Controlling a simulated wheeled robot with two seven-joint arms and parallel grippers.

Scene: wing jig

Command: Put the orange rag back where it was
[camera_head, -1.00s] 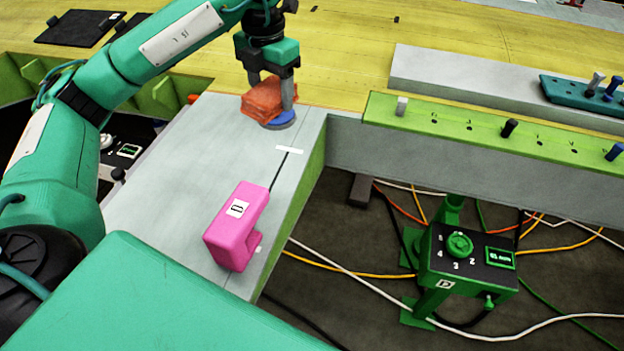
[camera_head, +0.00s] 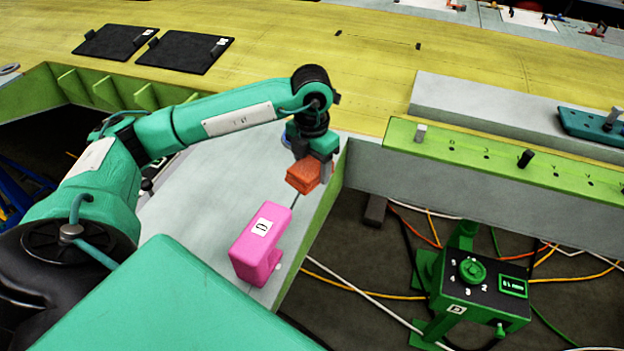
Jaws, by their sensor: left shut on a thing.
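The orange rag (camera_head: 303,177) is a folded, layered block between the fingers of my left gripper (camera_head: 312,172). My left gripper points down and is shut on the rag. It holds the rag over the right part of the grey surface, behind the pink block. A blue round thing (camera_head: 286,141) shows partly behind the gripper, at the far end of the grey surface. My right gripper is not in view.
A pink block (camera_head: 258,246) with a white label stands near the grey surface's (camera_head: 205,205) right edge. Right of that edge is a drop to a floor with cables and a green control stand (camera_head: 480,290). Two black mats (camera_head: 185,53) lie on the yellow surface (camera_head: 340,75).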

